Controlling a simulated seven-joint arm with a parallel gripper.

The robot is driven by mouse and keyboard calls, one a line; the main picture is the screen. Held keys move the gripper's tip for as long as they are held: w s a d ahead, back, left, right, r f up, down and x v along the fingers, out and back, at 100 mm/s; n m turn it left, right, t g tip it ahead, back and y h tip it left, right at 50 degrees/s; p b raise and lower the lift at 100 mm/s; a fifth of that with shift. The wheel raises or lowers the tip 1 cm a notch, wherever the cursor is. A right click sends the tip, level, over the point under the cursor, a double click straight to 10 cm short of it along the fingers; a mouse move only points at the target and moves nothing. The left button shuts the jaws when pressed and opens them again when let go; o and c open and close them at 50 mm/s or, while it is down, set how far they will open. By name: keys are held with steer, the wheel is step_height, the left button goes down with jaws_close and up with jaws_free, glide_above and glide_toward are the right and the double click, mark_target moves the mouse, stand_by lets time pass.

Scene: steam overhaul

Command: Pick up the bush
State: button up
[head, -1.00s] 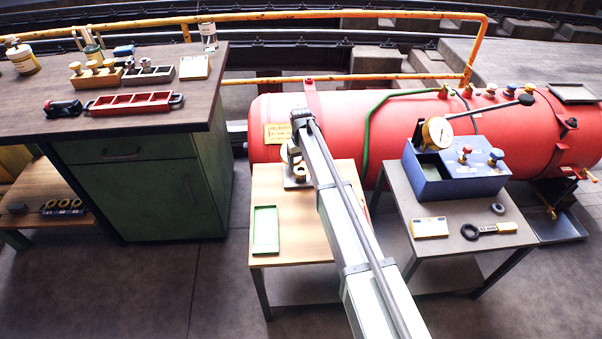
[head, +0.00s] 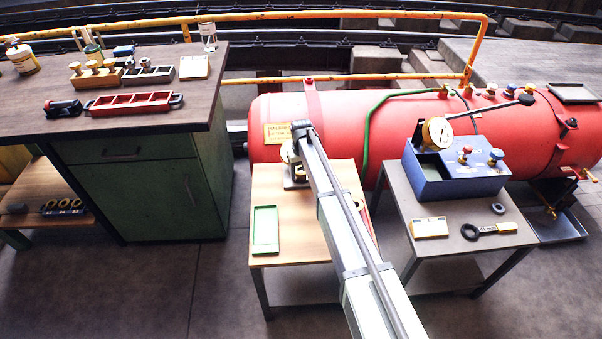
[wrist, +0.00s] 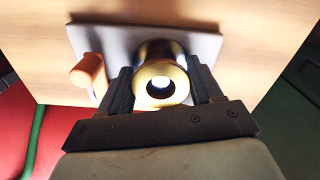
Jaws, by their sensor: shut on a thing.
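The bush is a brass ring with a dark bore, and in the wrist view the bush (wrist: 162,84) sits between the two dark fingers of my gripper (wrist: 164,88). The fingers are shut on its sides. Behind it is a grey plate (wrist: 115,40) on the wooden table; I cannot tell whether the bush still touches the plate. In the head view my arm hides my gripper and most of the bush; part of the plate and brass shows beside the arm on the small wooden table (head: 292,240).
An orange peg (wrist: 88,70) stands on the plate beside my left finger. A green tray (head: 265,230) lies on the same table. The red boiler (head: 400,130) is close behind. A grey table (head: 460,250) with a blue test box (head: 455,180) stands to the right.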

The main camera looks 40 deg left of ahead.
steer(key=c, duration=0.4)
step_height(320, 180, up, 10)
steer(key=shift+c, duration=0.2)
steer(key=s+d+r+m, duration=0.1)
steer(key=s+d, duration=0.3)
steer(key=d, duration=0.4)
steer(key=s+d+m, duration=0.1)
steer(key=s+d, duration=0.3)
steer(key=d, duration=0.3)
steer(key=w+d+r+m, duration=0.1)
steer(key=w+d+m, duration=0.1)
steer(key=d, duration=1.7)
steer(key=w+d+r+m, duration=0.1)
steer(key=d+m, duration=0.3)
steer(key=d, duration=1.6)
steer(key=w+d+r+m, duration=0.1)
steer(key=w+d+m, duration=0.2)
steer(key=d, duration=1.6)
steer(key=shift+d+m, duration=0.25)
steer(key=shift+m, duration=0.25)
